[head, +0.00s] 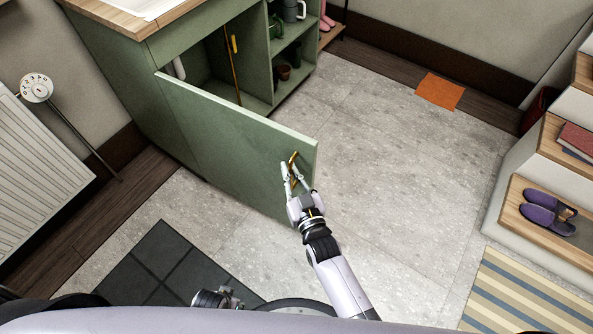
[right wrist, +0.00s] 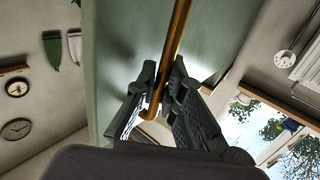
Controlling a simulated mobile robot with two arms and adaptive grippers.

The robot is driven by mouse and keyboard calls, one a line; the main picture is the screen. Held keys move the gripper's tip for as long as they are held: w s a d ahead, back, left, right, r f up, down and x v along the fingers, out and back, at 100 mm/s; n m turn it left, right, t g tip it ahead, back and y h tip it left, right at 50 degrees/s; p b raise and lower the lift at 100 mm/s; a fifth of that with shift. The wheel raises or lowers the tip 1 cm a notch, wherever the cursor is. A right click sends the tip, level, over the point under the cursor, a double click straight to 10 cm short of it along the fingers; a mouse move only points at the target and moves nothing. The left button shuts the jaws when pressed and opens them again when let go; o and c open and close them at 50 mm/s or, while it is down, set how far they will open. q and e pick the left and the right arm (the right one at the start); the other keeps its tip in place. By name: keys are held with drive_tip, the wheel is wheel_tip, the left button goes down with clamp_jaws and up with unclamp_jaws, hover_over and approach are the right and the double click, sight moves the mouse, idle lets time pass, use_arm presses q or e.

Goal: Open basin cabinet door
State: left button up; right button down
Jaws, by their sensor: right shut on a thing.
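The basin cabinet door (head: 225,140) is green and stands swung out from the cabinet (head: 160,50), so part of the inside shows behind it. A brass bar handle (head: 293,158) is near the door's free edge. It also shows in the right wrist view (right wrist: 177,45), running up from between the fingers. My right gripper (head: 293,174) is shut on this handle, and its fingers close around the bar's lower end in the right wrist view (right wrist: 163,95).
Open shelves (head: 290,60) with pots stand right of the cabinet. A second brass handle (head: 234,44) shows near the opening. Grey floor (head: 390,160) is clear right of the door. A dark mat (head: 165,265) lies in front. Stepped shelves with purple slippers (head: 548,212) stand at the right.

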idle(0.3)
drive_tip(key=c, duration=2)
unclamp_jaws()
drive_tip(key=shift+o, duration=0.2)
drive_tip(key=shift+s, duration=0.15)
drive_tip(key=v, duration=1.1)
drive_tip(key=shift+s+d, duration=0.2)
drive_tip(key=shift+s, duration=0.1)
